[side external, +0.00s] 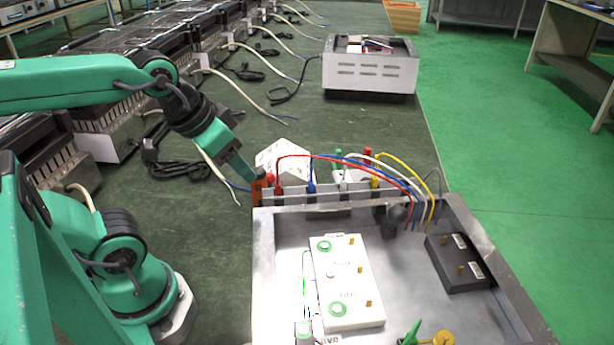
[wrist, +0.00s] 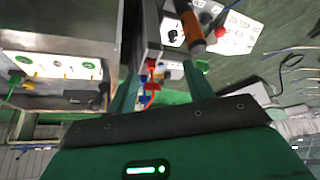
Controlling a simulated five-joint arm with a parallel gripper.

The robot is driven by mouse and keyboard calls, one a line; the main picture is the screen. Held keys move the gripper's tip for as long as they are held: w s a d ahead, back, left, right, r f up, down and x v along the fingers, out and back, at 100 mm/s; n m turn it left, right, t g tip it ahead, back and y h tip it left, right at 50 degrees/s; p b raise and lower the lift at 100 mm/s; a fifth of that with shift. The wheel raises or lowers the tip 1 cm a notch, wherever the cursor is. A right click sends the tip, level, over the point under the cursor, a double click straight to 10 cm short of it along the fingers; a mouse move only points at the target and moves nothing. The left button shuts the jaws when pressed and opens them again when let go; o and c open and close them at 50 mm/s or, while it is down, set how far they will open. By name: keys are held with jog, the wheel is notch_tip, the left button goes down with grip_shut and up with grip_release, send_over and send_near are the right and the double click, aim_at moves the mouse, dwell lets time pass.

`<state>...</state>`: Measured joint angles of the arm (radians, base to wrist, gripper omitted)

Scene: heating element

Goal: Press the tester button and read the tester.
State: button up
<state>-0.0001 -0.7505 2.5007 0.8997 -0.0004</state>
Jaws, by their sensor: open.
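My gripper (side external: 242,172) is low beside the left end of the metal tray's back wall, close to an orange handle-like piece (side external: 258,188). In the wrist view my gripper (wrist: 162,78) has its two green fingers apart, with nothing held between them. A white box with sockets (side external: 285,160), seemingly the tester, stands behind the tray wall; it also shows in the wrist view (wrist: 238,38). A red knob or button (side external: 269,178) shows by it. I cannot tell whether a fingertip touches it. No readout is legible.
Red, blue, white and yellow wires (side external: 375,160) arch over the back wall of the metal tray (side external: 280,255). The tray holds a white terminal block (side external: 345,280) and a black block (side external: 460,262). A grey heater box (side external: 368,70) stands behind. Cables lie at left.

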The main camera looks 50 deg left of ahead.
grip_shut()
dwell(1.3)
